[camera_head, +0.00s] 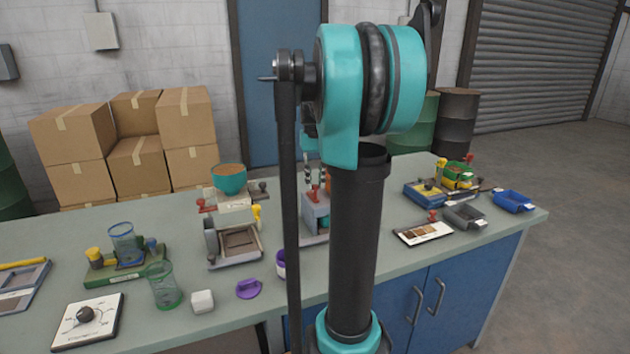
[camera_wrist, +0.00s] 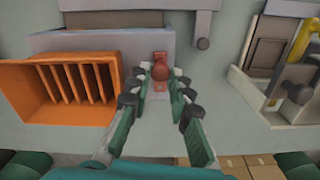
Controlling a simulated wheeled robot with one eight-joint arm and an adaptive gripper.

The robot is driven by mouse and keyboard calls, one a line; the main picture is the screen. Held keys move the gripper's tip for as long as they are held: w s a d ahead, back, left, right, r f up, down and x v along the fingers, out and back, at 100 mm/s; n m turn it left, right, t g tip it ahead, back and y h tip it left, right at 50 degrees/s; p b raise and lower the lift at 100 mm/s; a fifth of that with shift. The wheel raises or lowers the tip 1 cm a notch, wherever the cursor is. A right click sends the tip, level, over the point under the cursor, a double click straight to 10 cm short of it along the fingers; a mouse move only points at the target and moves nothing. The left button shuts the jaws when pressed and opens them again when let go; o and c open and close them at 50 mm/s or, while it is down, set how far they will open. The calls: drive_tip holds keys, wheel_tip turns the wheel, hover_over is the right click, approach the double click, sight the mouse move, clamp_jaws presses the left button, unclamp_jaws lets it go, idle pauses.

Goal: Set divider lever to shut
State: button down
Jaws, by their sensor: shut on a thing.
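The divider is a grey block (camera_wrist: 115,42) with an orange slatted bin (camera_wrist: 22,84) on its left in the wrist view. Its lever has a red knob (camera_wrist: 160,70) on a small reddish plate. My gripper (camera_wrist: 159,86) has its two fingers closed in on either side of the knob and is shut on it. The lever's lower part is hidden by the knob and fingers. In the head view the red lever (camera_head: 313,193) stands on the grey divider body (camera_head: 314,219), partly hidden behind my arm.
A grey device with a yellow part and a dark knob (camera_wrist: 299,93) stands right of the divider in the wrist view.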

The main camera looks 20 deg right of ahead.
sight(315, 185)
drive_tip(key=c, duration=1.4)
unclamp_jaws()
drive_tip(key=shift+o, duration=0.2)
drive_tip(key=shift+r, duration=0.1)
wheel_tip(315, 185, up, 12)
drive_tip(key=shift+s, duration=0.1)
